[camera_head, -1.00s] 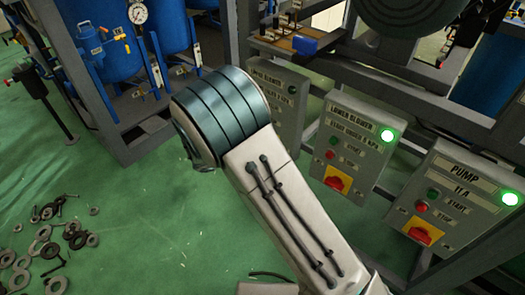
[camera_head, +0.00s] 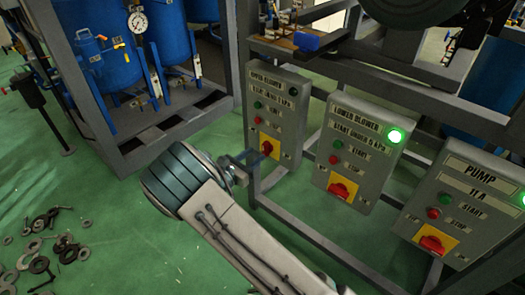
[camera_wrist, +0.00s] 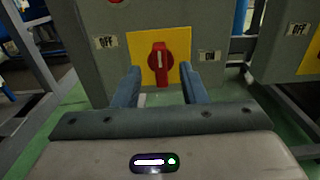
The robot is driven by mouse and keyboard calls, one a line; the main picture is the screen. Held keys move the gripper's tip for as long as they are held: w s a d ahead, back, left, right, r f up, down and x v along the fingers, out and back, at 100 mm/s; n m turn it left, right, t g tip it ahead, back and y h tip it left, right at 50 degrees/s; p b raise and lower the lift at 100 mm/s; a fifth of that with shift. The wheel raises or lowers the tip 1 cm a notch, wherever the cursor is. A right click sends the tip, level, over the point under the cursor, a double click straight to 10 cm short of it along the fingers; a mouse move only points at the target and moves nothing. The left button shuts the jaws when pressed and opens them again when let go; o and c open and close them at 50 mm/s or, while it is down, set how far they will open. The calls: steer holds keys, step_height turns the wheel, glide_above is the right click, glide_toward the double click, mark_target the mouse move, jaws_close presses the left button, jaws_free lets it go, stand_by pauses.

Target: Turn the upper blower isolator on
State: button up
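The upper blower box (camera_head: 289,74) is a grey panel at the centre of the head view; its lamp (camera_head: 294,91) is dark. Its isolator (camera_head: 269,147) is a red knob on a yellow plate. In the wrist view the red knob (camera_wrist: 158,63) stands upright between the OFF label (camera_wrist: 105,42) on the left and the ON label (camera_wrist: 209,56) on the right. My gripper (camera_head: 254,160) is just left of and below the isolator. In the wrist view my gripper (camera_wrist: 161,78) is open, its fingers on either side of the knob's lower end, with gaps showing. Contact is not visible.
The lower blower box (camera_head: 340,175) and pump box (camera_head: 440,217) stand to the right, with green lamps lit. Frame rails (camera_head: 315,237) run below the boxes. Loose rings (camera_head: 40,265) lie on the green floor at left.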

mark_target(263, 148)
steer(key=x, duration=0.5)
steer(key=shift+b, duration=0.3)
jaws_close()
